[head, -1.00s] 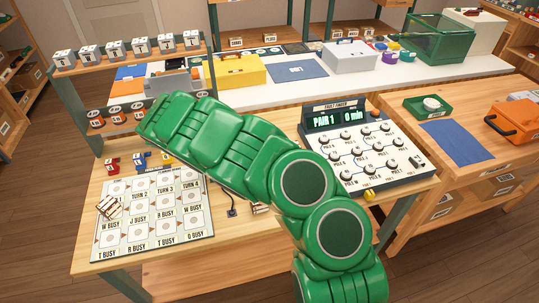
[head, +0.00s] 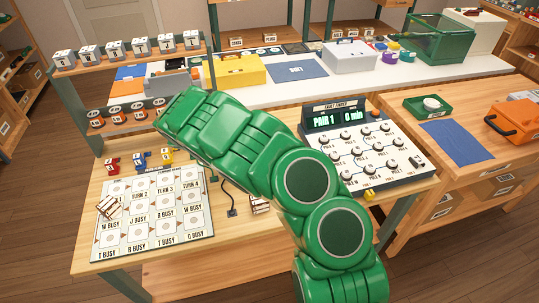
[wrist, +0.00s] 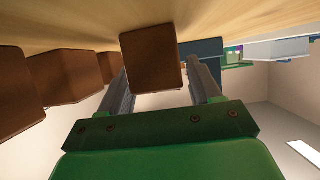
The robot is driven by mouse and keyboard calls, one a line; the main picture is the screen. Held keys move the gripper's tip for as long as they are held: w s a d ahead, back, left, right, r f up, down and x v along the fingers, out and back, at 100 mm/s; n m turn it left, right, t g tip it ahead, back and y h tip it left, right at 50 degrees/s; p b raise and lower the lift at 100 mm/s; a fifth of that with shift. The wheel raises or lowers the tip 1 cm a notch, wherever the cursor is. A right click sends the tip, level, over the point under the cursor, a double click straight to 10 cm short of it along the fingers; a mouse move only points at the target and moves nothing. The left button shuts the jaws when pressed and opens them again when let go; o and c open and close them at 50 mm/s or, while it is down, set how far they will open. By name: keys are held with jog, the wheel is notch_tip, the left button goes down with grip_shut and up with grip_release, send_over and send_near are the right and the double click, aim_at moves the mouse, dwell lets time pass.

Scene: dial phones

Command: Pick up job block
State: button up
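In the wrist view, a brown block (wrist: 152,57) stands at the wooden surface, which fills the top of the picture. My gripper (wrist: 158,72) has its two grey fingers spread apart, with this block at or just beyond the gap between them. I cannot tell whether either finger touches it. More brown blocks (wrist: 72,75) stand in a row to its left. In the head view, my green arm reaches over the workbench and its end is hidden.
The fault finder console (head: 370,155) stands right of my arm. A rack (head: 130,60) with grey labelled cubes stands behind the board.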

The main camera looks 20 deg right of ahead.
jog(key=c, duration=0.8)
jog(key=shift+o, duration=0.2)
jog(key=shift+r, duration=0.15)
